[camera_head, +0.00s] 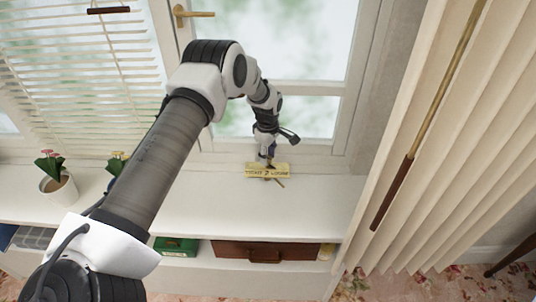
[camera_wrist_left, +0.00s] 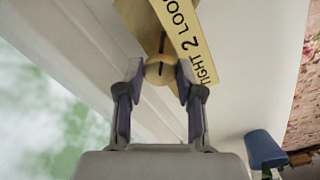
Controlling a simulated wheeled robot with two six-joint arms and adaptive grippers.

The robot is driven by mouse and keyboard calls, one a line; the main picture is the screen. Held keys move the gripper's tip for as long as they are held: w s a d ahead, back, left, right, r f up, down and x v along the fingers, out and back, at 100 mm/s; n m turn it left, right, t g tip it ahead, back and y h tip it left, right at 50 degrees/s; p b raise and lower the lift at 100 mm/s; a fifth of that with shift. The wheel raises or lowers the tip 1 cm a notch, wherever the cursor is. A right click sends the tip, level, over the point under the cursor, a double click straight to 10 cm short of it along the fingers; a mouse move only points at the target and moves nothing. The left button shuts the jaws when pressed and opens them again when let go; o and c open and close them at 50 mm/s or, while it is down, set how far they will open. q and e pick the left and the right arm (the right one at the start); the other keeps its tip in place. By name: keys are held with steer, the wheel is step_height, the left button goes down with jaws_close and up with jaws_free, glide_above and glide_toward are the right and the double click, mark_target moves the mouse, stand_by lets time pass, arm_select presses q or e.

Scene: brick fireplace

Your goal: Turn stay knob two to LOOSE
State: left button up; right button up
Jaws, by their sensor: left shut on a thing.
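Stay knob two (camera_wrist_left: 160,70) is a round brass knob with a dark line across its face, by the window sill. A pale yellow plate (camera_head: 267,170) beside it reads "TIGHT 2 LOOSE"; the plate also shows in the left wrist view (camera_wrist_left: 188,35). My left gripper (camera_head: 267,153) reaches down to the knob at the window's foot. In the left wrist view its two fingers (camera_wrist_left: 159,78) are shut on the knob, one on each side. In the head view the gripper and plate mostly hide the knob. My right gripper is not in view.
A brass window handle (camera_head: 195,13) is at the top. Blinds (camera_head: 80,80) and a flower pot (camera_head: 58,190) stand left. A curtain (camera_head: 450,150) with a hanging rod (camera_head: 392,193) is right. The white sill (camera_head: 240,215) is clear; a brown case (camera_head: 265,251) lies below.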

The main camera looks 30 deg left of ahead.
arm_select(q)
steer(key=shift+f+n, duration=0.1)
steer(key=shift+n, duration=0.5)
steer(key=shift+s, duration=0.1)
steer(key=o, duration=1.1)
steer(key=shift+o, duration=0.2)
steer(key=shift+a+f, duration=0.1)
steer(key=shift+a, duration=0.05)
step_height(320, 180, up, 12)
